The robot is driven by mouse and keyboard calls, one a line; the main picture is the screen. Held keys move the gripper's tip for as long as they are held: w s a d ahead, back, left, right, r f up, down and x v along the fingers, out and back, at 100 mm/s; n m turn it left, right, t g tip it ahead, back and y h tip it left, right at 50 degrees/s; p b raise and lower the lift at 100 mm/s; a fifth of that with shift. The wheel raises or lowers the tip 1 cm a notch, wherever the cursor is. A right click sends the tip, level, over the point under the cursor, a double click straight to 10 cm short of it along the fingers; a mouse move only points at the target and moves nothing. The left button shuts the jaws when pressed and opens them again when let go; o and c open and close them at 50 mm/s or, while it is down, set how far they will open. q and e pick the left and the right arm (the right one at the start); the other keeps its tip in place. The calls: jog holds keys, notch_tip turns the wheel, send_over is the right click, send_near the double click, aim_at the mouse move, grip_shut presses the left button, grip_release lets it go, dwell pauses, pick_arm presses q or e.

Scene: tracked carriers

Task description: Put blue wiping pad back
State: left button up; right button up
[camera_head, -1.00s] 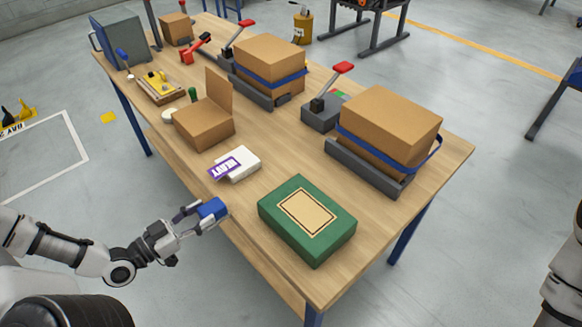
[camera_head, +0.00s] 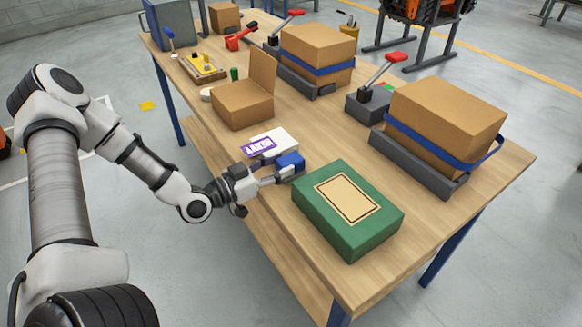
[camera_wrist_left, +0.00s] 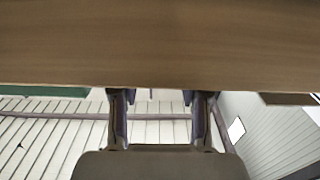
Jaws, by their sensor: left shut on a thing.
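My left gripper (camera_head: 277,168) is shut on the blue wiping pad (camera_head: 292,162), a small blue block at its fingertips. It holds the pad at the near edge of the workbench (camera_head: 330,158), between the white packet with a purple label (camera_head: 273,143) and the green box (camera_head: 347,209). I cannot tell whether the pad touches the bench top. In the left wrist view the two fingers (camera_wrist_left: 160,100) point at a broad wooden surface (camera_wrist_left: 160,45), and the pad cannot be made out. My right gripper is not in view.
An open cardboard box (camera_head: 243,103) stands beyond the packet. Two strapped cartons (camera_head: 446,115) (camera_head: 317,52) sit on grey carriers along the far side, near a red-handled lever (camera_head: 378,85). A tray with yellow items (camera_head: 203,67) lies further left. Bare wood separates the green box from the cartons.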

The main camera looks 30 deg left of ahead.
aim_at(301, 157)
pick_arm(q)
jog(key=shift+w+d+f+b, duration=0.1)
jog(key=shift+w+d+b, duration=0.05)
jog(key=shift+w+b, duration=0.15)
jog(key=b+x, duration=0.1)
jog(key=x, duration=0.2)
jog(key=shift+s, duration=0.1)
jog(key=shift+f, duration=0.15)
jog(key=o, duration=1.3)
